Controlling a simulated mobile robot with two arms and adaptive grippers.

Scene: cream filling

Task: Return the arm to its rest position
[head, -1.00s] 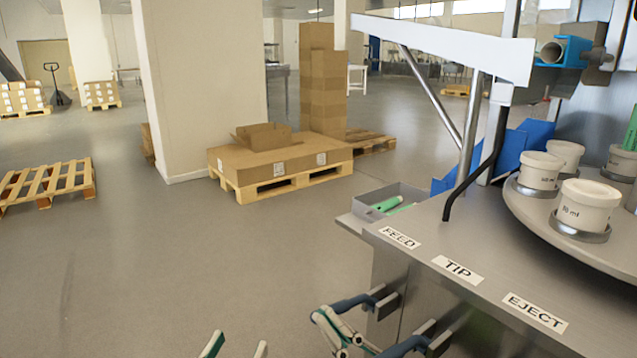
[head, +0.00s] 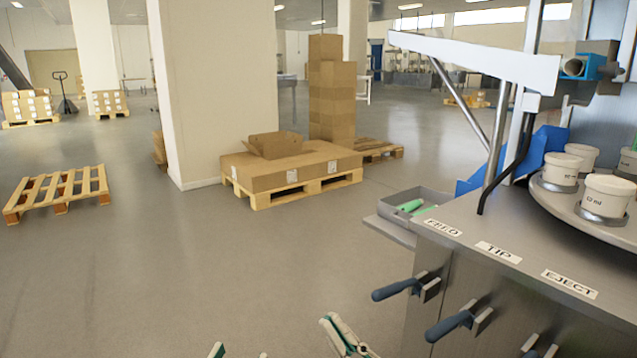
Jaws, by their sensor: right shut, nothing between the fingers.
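My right gripper (head: 340,325) is at the bottom centre of the head view, shut and empty. It is left of and below the blue lever handle (head: 394,290) under the FEED label (head: 443,228), with a gap between them. A second blue lever handle (head: 448,326) is under the TIP label (head: 498,252). A third lever is partly cut off at the bottom edge, under the EJECT label (head: 570,284). Only the fingertips of my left gripper (head: 239,354) show at the bottom edge. They stand apart with nothing seen between them.
The filling machine's steel top (head: 470,215) fills the right side, with white cups (head: 606,198) on a round plate. A grey tray (head: 432,197) with green items sits at its corner. Open floor lies left of the machine. A pallet with boxes (head: 290,170) stands farther back.

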